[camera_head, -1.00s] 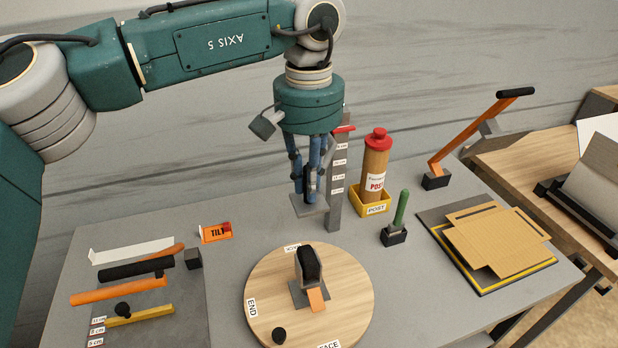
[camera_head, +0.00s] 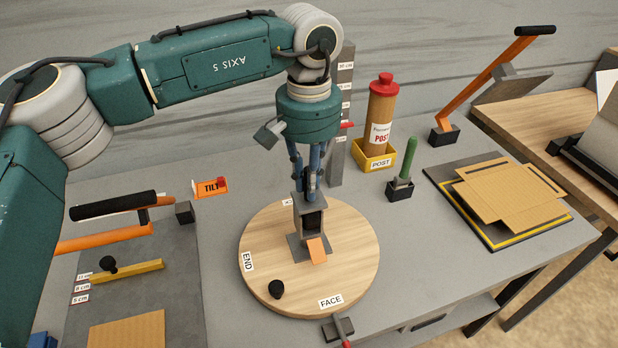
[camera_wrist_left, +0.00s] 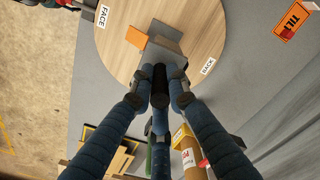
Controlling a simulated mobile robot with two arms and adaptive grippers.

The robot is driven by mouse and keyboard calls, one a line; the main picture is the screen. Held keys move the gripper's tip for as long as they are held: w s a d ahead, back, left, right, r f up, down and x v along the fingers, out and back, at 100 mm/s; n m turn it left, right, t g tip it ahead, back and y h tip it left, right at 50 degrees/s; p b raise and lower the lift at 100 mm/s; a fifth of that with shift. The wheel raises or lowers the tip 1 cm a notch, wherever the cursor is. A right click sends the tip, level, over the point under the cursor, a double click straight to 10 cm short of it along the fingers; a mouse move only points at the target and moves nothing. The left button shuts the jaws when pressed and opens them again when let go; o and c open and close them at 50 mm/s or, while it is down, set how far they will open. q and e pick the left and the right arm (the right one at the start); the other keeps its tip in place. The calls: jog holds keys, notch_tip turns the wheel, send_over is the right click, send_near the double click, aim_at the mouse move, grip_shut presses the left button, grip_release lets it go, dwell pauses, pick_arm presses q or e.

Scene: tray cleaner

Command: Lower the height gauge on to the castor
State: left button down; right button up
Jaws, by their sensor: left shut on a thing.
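The height gauge is a tall grey post (camera_head: 343,160) with cm labels and a red pointer, standing behind the round turntable. Its grey foot plate (camera_head: 307,203) is under my left gripper (camera_head: 309,188), which is shut on a black grip (camera_wrist_left: 160,87). The castor (camera_head: 313,222), a dark wheel on a grey base with an orange wedge in front, stands on the wooden turntable (camera_head: 350,265). The foot plate is directly over the wheel's top and partly covers it. I cannot tell whether they touch. My right gripper is not in view.
A red-capped tube (camera_head: 381,115) in a yellow POST holder and a green-handled tool (camera_head: 407,160) stand to the right. An orange TILT tag (camera_head: 212,187) lies left. Cardboard (camera_head: 515,190) lies far right.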

pick_arm(q)
jog(key=shift+w, duration=0.1)
jog(key=c, duration=1.7)
grip_release()
jog(key=shift+r, duration=0.1)
notch_tip(320, 180, up, 12)
jog(key=shift+f, duration=0.1)
